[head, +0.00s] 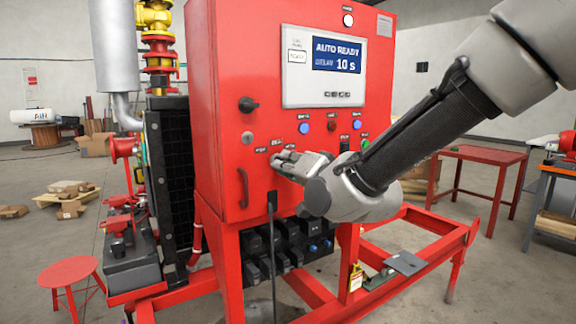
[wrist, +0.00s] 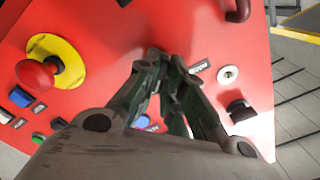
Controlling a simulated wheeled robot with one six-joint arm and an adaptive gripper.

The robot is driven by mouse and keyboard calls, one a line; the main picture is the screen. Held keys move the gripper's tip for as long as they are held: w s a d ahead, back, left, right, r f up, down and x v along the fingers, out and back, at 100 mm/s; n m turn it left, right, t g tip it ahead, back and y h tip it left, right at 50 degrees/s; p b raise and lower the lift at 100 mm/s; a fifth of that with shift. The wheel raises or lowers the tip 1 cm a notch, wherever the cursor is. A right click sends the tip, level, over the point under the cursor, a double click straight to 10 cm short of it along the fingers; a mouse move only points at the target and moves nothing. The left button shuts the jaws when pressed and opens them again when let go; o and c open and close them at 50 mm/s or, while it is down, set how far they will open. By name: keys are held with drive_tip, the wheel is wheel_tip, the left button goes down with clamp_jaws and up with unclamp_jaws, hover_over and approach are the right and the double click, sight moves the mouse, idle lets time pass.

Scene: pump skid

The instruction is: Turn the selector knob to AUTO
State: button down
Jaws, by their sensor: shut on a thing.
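My gripper (head: 284,160) reaches the front of the red control cabinet (head: 225,90) from the right in the head view. Its fingers are closed on the selector knob, which they hide in both views, so I cannot tell where it points. The label text is too small or blurred to read. The cabinet's display (head: 337,55) reads AUTO READY, with 10 s below.
A red emergency stop on a yellow ring (wrist: 42,74) is left of my gripper in the wrist view. A blue button (wrist: 142,121), a key lock (wrist: 228,73) and a black rotary switch (wrist: 240,110) are close by. A door handle (head: 243,188) is below left in the head view.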

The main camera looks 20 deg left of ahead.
drive_tip(key=shift+m, duration=0.4)
drive_tip(key=c, duration=1.5)
unclamp_jaws()
drive_tip(key=shift+w, duration=0.1)
drive_tip(key=v, duration=1.2)
